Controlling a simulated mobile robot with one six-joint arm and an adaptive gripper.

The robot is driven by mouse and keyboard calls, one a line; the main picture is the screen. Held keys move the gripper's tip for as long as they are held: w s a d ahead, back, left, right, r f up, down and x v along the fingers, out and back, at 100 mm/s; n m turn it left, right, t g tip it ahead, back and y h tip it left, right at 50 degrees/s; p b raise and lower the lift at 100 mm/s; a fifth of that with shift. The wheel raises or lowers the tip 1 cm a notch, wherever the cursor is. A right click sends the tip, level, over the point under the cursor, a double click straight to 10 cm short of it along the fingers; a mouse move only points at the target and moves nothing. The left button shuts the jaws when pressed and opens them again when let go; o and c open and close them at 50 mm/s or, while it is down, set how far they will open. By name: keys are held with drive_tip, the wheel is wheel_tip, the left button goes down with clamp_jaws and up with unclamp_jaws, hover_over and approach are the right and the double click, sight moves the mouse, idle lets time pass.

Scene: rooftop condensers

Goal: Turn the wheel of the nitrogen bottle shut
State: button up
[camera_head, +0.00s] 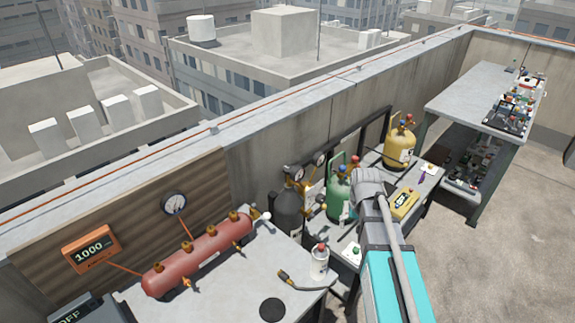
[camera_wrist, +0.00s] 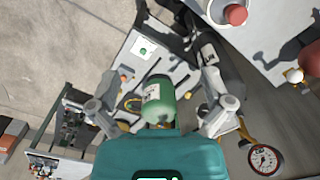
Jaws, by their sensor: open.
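A dark grey bottle (camera_head: 288,212) stands by the wall in the head view, with gauges and brass fittings at its top. A green bottle (camera_head: 338,200) stands to its right. No readable label tells which one is the nitrogen bottle, and I cannot make out a wheel clearly. In the wrist view the green bottle (camera_wrist: 158,100) lies between the spread fingers of my gripper (camera_wrist: 160,80), which is open and empty. I cannot tell its distance from the bottle. A round gauge (camera_wrist: 264,159) shows at lower right there. My arm hides part of the bottles' surroundings in the head view.
A red vessel (camera_head: 200,255) lies on the near bench, with a white red-capped can (camera_head: 320,262) at the bench's right. A yellow bottle (camera_head: 399,147) and a yellow instrument (camera_head: 404,204) stand beyond my arm. A cluttered table (camera_head: 468,92) is farther right. Open floor lies at right.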

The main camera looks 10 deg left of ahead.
drive_tip(key=w+a+r+p, duration=0.25)
drive_tip(key=w+a, duration=0.25)
drive_tip(key=w, duration=0.4)
drive_tip(key=w+a+r+p, duration=0.25)
drive_tip(key=w+a, duration=0.25)
drive_tip(key=w, duration=0.4)
wheel_tip(320, 180, up, 5)
drive_tip(key=p, duration=0.4)
hover_over(289, 168)
drive_tip(key=shift+s, duration=0.15)
drive_tip(key=shift+f, duration=0.1)
wheel_tip(289, 168, down, 14)
drive_tip(key=b, duration=1.3)
drive_tip(key=shift+r+b, duration=0.2)
drive_tip(key=shift+b, duration=0.1)
drive_tip(key=shift+c, duration=0.3)
drive_tip(key=c, duration=1)
